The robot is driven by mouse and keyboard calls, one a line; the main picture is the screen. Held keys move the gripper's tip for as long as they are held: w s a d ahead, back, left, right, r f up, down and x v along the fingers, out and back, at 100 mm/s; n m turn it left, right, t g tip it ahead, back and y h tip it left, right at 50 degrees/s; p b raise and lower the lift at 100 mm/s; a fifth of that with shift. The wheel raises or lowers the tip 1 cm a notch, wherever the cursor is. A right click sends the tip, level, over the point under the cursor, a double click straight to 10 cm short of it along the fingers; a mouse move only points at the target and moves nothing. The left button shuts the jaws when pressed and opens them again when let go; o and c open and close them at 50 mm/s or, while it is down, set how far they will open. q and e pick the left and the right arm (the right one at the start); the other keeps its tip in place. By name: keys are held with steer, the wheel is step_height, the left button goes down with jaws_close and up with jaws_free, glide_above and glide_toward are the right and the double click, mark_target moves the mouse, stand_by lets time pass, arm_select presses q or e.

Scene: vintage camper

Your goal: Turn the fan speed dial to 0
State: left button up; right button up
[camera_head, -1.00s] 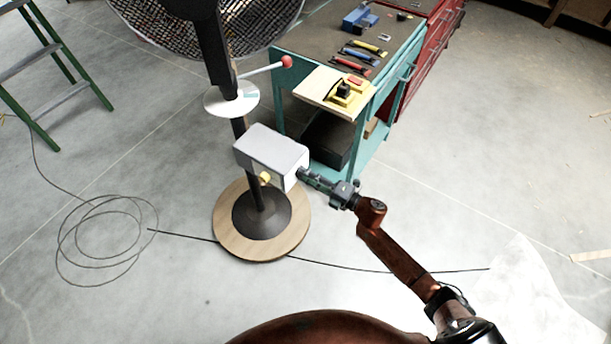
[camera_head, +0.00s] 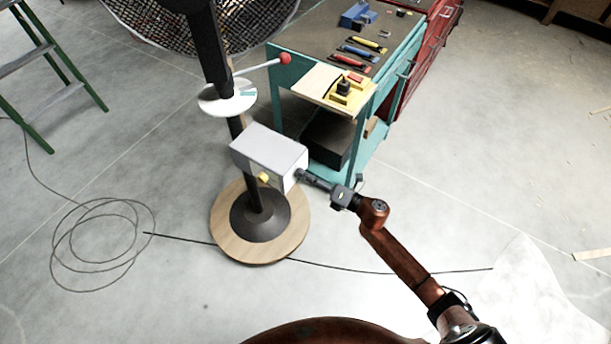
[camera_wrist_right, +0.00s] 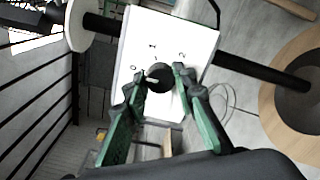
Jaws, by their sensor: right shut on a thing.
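The fan's control box (camera_head: 268,150) is a pale grey box on the black fan pole. In the right wrist view its white face (camera_wrist_right: 180,30) carries the marks 0, 1 and 2 around a round black dial (camera_wrist_right: 160,77). A white pointer line on the dial points left, roughly toward the 0 side; I cannot tell if it lines up exactly. My right gripper (camera_head: 302,175) is at the box's right face. Its green-padded fingers (camera_wrist_right: 159,79) are shut on the dial, one on each side. My left gripper is not in view.
A white disc (camera_head: 215,103) and a red-tipped lever (camera_head: 285,59) are above. A teal tool cart (camera_head: 282,78) stands behind. A coiled cable (camera_head: 100,235) lies left; a round wooden base (camera_head: 228,243) supports the fan.

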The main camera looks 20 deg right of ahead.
steer(key=o, duration=1.2)
steer(key=shift+c, duration=0.2)
steer(key=shift+s+d, duration=0.1)
steer(key=v, duration=1.1)
steer(key=shift+s+d, duration=0.3)
